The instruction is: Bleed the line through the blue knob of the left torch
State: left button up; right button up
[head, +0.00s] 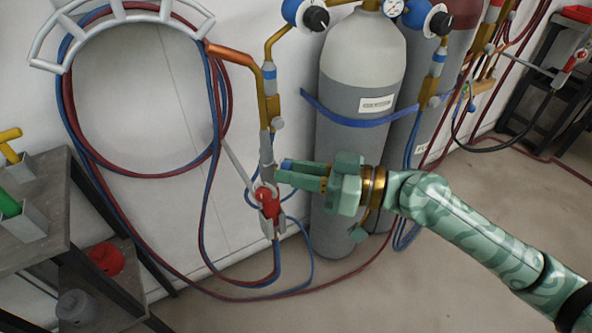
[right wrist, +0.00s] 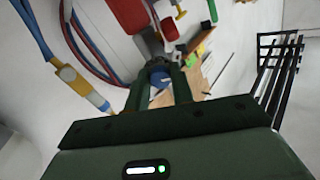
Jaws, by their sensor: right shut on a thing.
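The left torch hangs upright against the white wall, with a copper tip (head: 230,52), a brass part (head: 268,105) and a grey handle (head: 266,148). Its red knob (head: 265,196) sits low on the handle. The blue knob (head: 287,164) shows only partly, at the fingertips of my right gripper (head: 284,176). In the right wrist view, the blue knob (right wrist: 160,76) lies between the two fingers of that gripper (right wrist: 160,88), which is shut on it. The red knob (right wrist: 168,28) appears beyond it. My left gripper is in neither view.
Grey gas cylinders (head: 350,165) with a blue strap (head: 350,118) stand behind my right gripper. Red and blue hoses (head: 215,150) loop from a wall rack (head: 125,14) to the floor. A dark shelf (head: 45,230) stands at the left. Open floor (head: 430,290) lies at the front.

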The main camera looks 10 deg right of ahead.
jog(key=shift+m, duration=0.7)
jog(key=o, duration=1)
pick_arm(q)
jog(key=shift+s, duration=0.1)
pick_arm(e)
jog(key=shift+d, duration=0.1)
pick_arm(q)
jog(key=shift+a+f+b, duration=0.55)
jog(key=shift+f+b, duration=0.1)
jog(key=shift+b, duration=0.3)
pick_arm(e)
jog(key=v, duration=1.6)
jog(key=shift+s, duration=0.1)
